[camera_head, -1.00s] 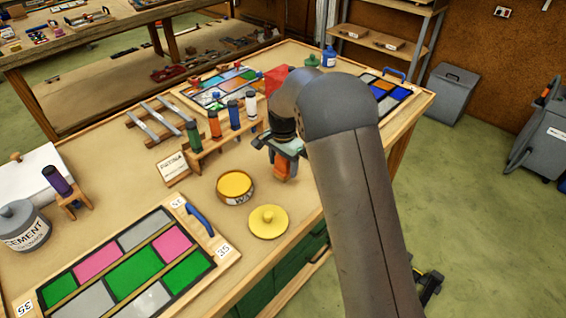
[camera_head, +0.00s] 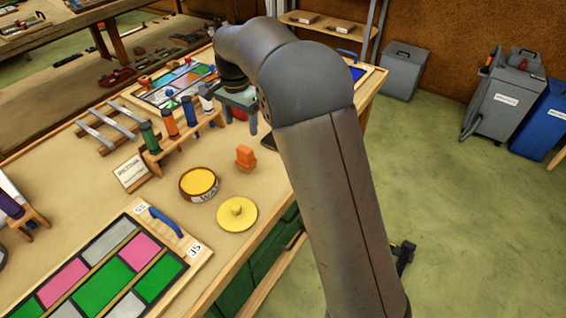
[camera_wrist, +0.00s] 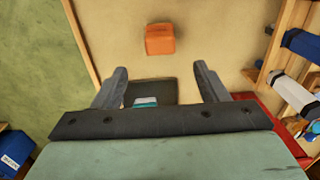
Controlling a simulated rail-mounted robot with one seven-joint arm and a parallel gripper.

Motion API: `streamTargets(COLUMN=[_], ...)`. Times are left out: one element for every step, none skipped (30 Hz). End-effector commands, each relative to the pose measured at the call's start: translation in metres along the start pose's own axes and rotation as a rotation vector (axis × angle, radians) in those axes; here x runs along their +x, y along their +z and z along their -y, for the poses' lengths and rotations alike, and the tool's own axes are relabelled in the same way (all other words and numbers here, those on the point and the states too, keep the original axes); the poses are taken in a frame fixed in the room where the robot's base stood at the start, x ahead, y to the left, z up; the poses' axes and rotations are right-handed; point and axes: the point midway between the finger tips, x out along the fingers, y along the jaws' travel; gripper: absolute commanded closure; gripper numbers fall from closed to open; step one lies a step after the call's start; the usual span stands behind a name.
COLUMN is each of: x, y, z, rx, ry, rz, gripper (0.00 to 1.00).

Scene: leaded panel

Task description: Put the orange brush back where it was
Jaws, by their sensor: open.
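The orange brush (camera_head: 245,157), a small blocky piece, stands on the bench right of the yellow tin (camera_head: 199,184). It also shows in the wrist view (camera_wrist: 160,40), beyond my fingertips and clear of them. My gripper (camera_head: 241,118) is open, with nothing held between its fingers. It hangs behind the brush, near the right end of the tool rack (camera_head: 185,140). In the wrist view my fingers (camera_wrist: 160,73) are spread apart over a dark flat pad (camera_wrist: 160,88). The pad's edge also shows right of the brush in the head view (camera_head: 268,142).
The rack holds green, orange, blue and white-topped tubes close to my gripper. A yellow lid (camera_head: 237,214) lies in front of the tin. A leaded panel (camera_head: 110,272) lies at the front left, another (camera_head: 175,85) at the back. The bench's right edge is near the brush.

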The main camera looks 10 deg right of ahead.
Motion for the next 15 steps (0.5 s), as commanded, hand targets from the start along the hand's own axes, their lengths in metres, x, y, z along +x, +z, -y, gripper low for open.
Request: streamTargets(x=[-0.001,-0.002,-0.004,-0.006,-0.010,-0.015,-0.019,-0.023,-0.028,-0.031,-0.032,-0.033,-0.032,-0.031,-0.027], y=[0.000,0.000,0.000,0.000,0.000,0.001,0.002,0.005,0.010,0.016,0.022,0.032,0.041,0.051,0.063], z=[-0.001,-0.003,-0.008,-0.014,-0.023,-0.039,-0.053,-0.070,-0.096,-0.116,-0.136,-0.165,-0.185,-0.204,-0.229], rx=[0.000,-0.003,-0.009,-0.019,-0.032,-0.057,-0.082,-0.110,-0.156,-0.196,-0.237,-0.292,-0.335,-0.378,-0.433], ry=[0.000,-0.001,-0.002,-0.003,-0.007,-0.011,-0.015,-0.019,-0.025,-0.029,-0.034,-0.039,-0.041,-0.043,-0.043], rz=[0.000,0.000,0.001,0.003,0.004,0.006,0.007,0.009,0.009,0.010,0.008,0.006,0.003,-0.001,-0.006], gripper=[0.33,0.33,0.33,0.33,0.33,0.33,0.33,0.33,0.33,0.33,0.33,0.33,0.33,0.33,0.33])
